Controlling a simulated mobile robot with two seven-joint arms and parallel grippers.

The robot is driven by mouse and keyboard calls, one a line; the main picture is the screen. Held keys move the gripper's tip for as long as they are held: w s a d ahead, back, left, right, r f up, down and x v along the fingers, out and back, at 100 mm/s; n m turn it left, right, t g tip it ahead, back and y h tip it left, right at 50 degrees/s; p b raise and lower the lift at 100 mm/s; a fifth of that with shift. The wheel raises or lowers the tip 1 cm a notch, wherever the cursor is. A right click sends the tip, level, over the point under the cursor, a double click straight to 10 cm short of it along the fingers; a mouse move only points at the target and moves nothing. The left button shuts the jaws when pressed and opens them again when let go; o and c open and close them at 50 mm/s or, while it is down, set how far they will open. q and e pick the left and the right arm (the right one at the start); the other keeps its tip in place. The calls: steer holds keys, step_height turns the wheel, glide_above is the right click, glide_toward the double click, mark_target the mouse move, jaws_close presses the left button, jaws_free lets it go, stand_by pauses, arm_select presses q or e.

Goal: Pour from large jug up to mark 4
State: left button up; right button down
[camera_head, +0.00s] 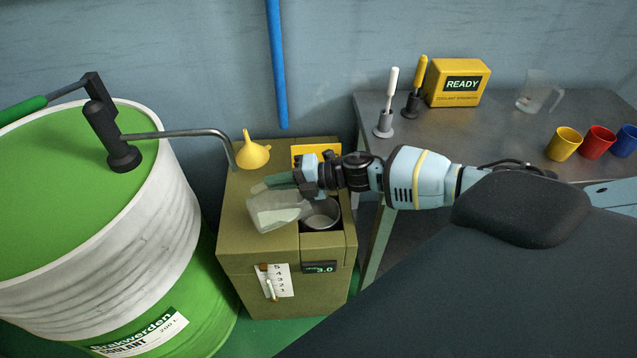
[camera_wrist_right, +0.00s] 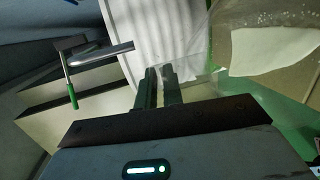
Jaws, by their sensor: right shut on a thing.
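A clear jug (camera_head: 272,212) with pale liquid is tilted over the top of an olive tank (camera_head: 240,259). It also shows at the upper right of the right wrist view (camera_wrist_right: 269,48). My right gripper (camera_head: 272,183) is shut on the jug, at its upper side; the exact grip is hard to see. A round metal opening (camera_head: 322,216) lies just right of the jug. The tank's front has a white gauge (camera_head: 283,280) with number marks and a dark display (camera_head: 320,267) reading 3.0. I cannot tell whether liquid is flowing. My left gripper is out of view.
A yellow funnel (camera_head: 252,153) stands behind the jug. A green and white drum (camera_head: 150,230) with a pump stands left.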

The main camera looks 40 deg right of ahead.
steer(key=shift+s+d+y+b, duration=0.15)
steer(key=shift+d+y+b, duration=0.25)
steer(key=shift+d+b, duration=0.15)
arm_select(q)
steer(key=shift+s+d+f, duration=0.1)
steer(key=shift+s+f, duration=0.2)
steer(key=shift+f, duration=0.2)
arm_select(e)
steer(key=shift+d+r, duration=0.1)
steer(key=shift+r, duration=0.45)
steer(key=shift+s, duration=0.1)
